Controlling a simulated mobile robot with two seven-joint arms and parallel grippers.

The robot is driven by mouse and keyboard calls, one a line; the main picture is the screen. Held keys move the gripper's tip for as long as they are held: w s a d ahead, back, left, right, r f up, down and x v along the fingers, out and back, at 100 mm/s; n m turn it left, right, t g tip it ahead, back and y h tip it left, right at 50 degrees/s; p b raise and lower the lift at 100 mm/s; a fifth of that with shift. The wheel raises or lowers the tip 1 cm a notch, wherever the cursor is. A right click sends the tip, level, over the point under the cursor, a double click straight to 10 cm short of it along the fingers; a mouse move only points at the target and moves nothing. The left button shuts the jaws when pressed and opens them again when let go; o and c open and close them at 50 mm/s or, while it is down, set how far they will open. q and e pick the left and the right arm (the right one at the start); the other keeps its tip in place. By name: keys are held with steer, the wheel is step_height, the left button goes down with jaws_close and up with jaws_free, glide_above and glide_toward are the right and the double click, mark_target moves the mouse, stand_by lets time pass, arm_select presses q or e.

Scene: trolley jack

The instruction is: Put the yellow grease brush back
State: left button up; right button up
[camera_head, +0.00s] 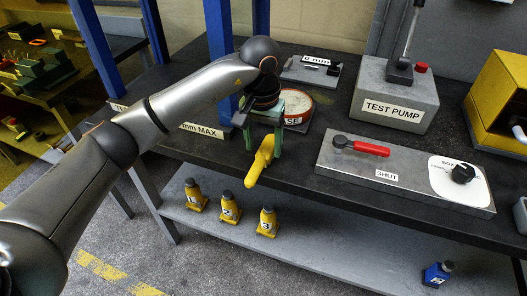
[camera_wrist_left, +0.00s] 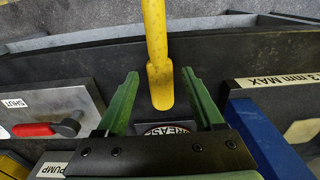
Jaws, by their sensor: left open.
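The yellow grease brush (camera_head: 259,163) shows in the head view at the bench's front edge, just below my left gripper (camera_head: 263,139). In the left wrist view the yellow brush (camera_wrist_left: 158,60) lies between the two green fingers of my left gripper (camera_wrist_left: 160,76), with a gap on each side. The gripper is open, not closed on it. No bristles can be made out. A round grease tin (camera_head: 297,102) with a pale top stands behind and right of the gripper, partly hidden. Its label (camera_wrist_left: 166,130) shows in the wrist view behind the fingers. My right gripper is not in view.
A grey plate with a red-handled lever (camera_head: 362,147) marked SHUT lies to the right. The TEST PUMP block (camera_head: 394,104) stands behind it. A blue post (camera_head: 229,112) rises close by my left arm. Several small yellow bottles (camera_head: 229,207) stand on the lower shelf.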

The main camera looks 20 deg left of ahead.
mark_target(262, 156)
arm_select(q)
step_height(262, 156, up, 9)
steer(key=shift+s, duration=0.25)
steer(key=shift+f, duration=0.1)
stand_by(0.3)
